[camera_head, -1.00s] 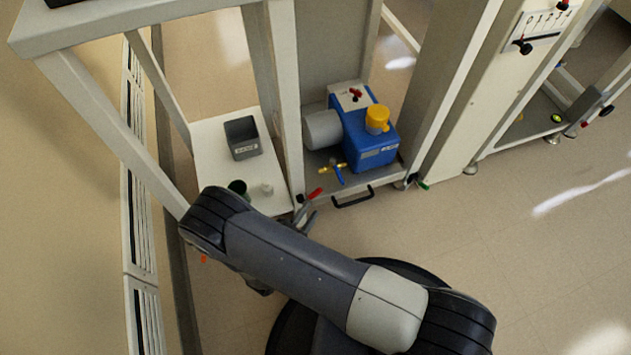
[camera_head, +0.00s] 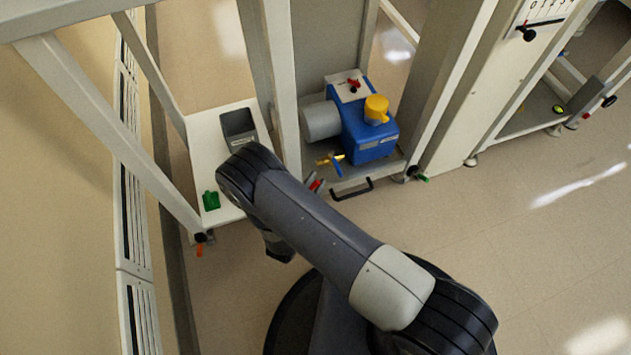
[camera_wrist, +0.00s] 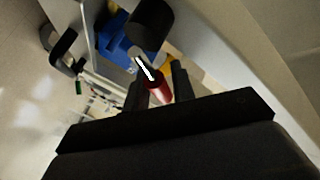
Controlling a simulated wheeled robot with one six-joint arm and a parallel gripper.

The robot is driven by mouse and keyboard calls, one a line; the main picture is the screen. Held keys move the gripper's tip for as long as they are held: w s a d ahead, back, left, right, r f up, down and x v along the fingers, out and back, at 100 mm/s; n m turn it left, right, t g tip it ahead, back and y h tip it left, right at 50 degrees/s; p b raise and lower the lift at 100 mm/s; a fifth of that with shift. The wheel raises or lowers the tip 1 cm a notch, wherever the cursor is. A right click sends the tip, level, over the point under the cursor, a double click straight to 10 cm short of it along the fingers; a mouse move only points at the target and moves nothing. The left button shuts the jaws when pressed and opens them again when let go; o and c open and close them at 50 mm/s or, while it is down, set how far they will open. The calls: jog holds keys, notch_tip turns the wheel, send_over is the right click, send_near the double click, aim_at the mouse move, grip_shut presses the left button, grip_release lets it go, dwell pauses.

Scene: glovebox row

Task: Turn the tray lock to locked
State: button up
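The tray lock appears to be the red-handled lever (camera_head: 316,184) at the near left corner of the tray under the blue pump. In the wrist view its red grip (camera_wrist: 160,91) lies between my two fingers, with a bright metal shaft running up to a black round hub (camera_wrist: 150,25). My gripper (camera_head: 312,183) is at the lever, partly hidden behind my arm in the head view. In the wrist view the fingers (camera_wrist: 160,88) stand on either side of the red grip. Whether they press on it I cannot tell.
The blue pump (camera_head: 370,135) with a yellow cap sits on the tray, whose black pull handle (camera_head: 352,190) faces the floor in front. A white frame post (camera_head: 283,90) stands close to my gripper. A white shelf (camera_head: 200,150) at left carries a grey bin (camera_head: 238,125) and a green item (camera_head: 211,201).

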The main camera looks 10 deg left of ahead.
jog(key=shift+w+d, duration=0.1)
jog(key=shift+w, duration=0.25)
grip_shut()
dwell(0.3)
